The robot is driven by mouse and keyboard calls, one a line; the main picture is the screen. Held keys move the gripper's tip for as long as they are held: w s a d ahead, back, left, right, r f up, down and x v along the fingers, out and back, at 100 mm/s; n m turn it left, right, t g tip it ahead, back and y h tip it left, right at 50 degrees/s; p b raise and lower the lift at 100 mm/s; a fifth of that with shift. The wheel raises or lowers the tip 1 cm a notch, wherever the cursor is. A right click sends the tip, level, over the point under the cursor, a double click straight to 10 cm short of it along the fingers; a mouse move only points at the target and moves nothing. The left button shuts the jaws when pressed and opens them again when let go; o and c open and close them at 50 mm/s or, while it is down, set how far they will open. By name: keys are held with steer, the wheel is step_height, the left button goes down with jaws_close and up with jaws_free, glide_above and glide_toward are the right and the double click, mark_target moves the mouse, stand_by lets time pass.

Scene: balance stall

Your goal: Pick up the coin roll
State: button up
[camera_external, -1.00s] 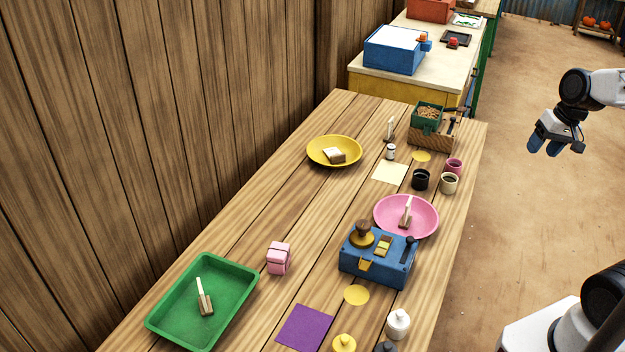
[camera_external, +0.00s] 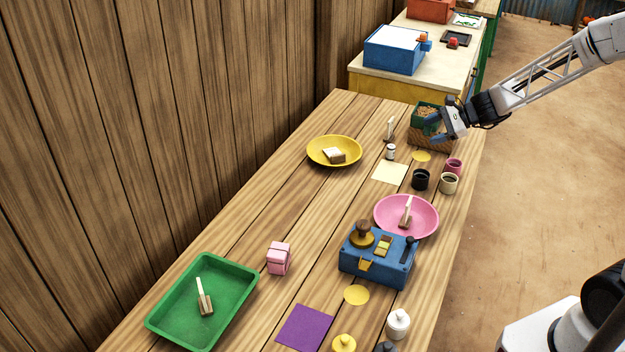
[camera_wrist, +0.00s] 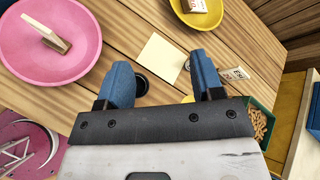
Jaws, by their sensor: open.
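No thing is clearly recognisable as the coin roll. A small pale cylinder with a dark band (camera_external: 390,152) stands upright near the cream paper square (camera_external: 390,172); I cannot tell if it is the roll. A cream and brown block (camera_external: 334,155) lies in the yellow bowl (camera_external: 316,158). A pink wrapped pack (camera_external: 279,258) stands beside the green tray (camera_external: 160,318). My gripper (camera_external: 434,127) is open and empty above the far right of the table, in front of the green and wood box. Its blue fingers (camera_wrist: 160,62) show apart in the wrist view.
A black cup (camera_external: 421,180), a cream cup (camera_external: 449,184) and a mauve cup (camera_external: 454,165) stand near the right edge. A blue box (camera_external: 375,264) stands nearer the front. The table's left middle is clear.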

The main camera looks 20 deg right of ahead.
steer(key=w+f+m+t, duration=0.2)
steer(key=w+f+m, duration=0.3)
steer(key=w+f, duration=0.25)
steer(key=m+t+h, duration=0.1)
steer(key=m+t, duration=0.2)
steer(key=m, duration=0.3)
glide_toward(385, 157)
steer(key=r, duration=0.1)
steer(key=w+a, duration=0.1)
steer(key=r, duration=0.1)
steer(key=shift+w+a+r, duration=0.2)
steer(key=shift+a+r, duration=0.05)
steer(key=shift+r, duration=0.1)
steer(key=shift+a, duration=0.1)
steer(key=shift+w+a+f+h, duration=0.3)
steer(key=shift+w+a+f, duration=0.2)
steer(key=shift+w+a, duration=0.3)
steer(key=shift+w, duration=0.1)
steer(key=shift+x, duration=2.55)
jaws_close()
